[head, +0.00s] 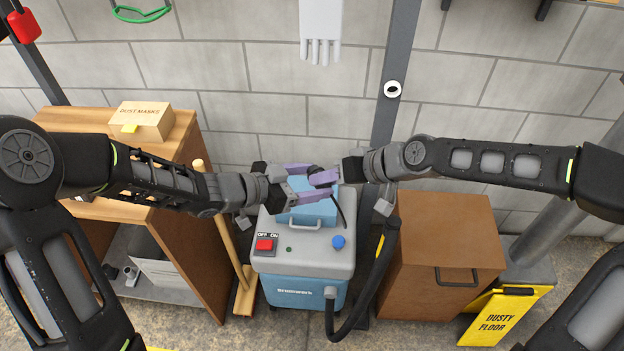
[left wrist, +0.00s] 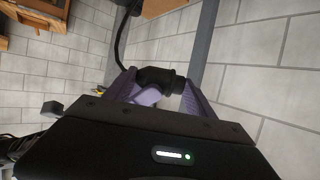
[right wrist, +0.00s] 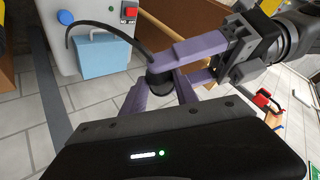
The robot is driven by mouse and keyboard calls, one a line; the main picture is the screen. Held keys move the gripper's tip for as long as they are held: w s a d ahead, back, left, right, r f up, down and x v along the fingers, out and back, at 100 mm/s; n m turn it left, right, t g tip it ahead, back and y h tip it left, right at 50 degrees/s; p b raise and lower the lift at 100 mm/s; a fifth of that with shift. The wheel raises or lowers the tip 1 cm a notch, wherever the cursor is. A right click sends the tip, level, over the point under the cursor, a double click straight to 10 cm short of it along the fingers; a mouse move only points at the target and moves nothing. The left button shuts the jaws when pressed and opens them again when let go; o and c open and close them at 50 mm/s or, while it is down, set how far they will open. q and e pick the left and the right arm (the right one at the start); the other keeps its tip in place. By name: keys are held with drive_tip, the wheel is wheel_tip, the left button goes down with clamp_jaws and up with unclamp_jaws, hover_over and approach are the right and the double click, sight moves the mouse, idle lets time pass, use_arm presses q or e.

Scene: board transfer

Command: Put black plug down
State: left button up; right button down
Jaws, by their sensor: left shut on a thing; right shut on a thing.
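The black plug (left wrist: 158,78) is a dark elbow-shaped piece between the purple fingers of my left gripper (left wrist: 160,88) in the left wrist view. In the right wrist view the plug (right wrist: 159,80) is between the fingers of my right gripper (right wrist: 160,92), with my left gripper's fingers closed on it from the side. Both grippers are shut on it. In the head view my left gripper (head: 303,180) and right gripper (head: 326,177) meet above the grey and blue machine (head: 303,252), and the fingers mostly hide the plug. A thin black cord (right wrist: 108,31) runs from the plug.
The machine has a red switch (head: 265,244), a blue knob (head: 338,242) and a thick black hose (head: 368,290). A wooden shelf (head: 165,235) stands left, a brown cabinet (head: 445,245) right. A yellow floor sign (head: 503,315) stands further right. A broom (head: 222,240) leans beside the machine.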

use_arm(q)
drive_tip(key=c, duration=0.6)
drive_tip(key=shift+c, duration=0.3)
use_arm(e)
drive_tip(key=c, duration=0.9)
unclamp_jaws()
drive_tip(key=shift+o, duration=0.2)
drive_tip(key=v, duration=1.2)
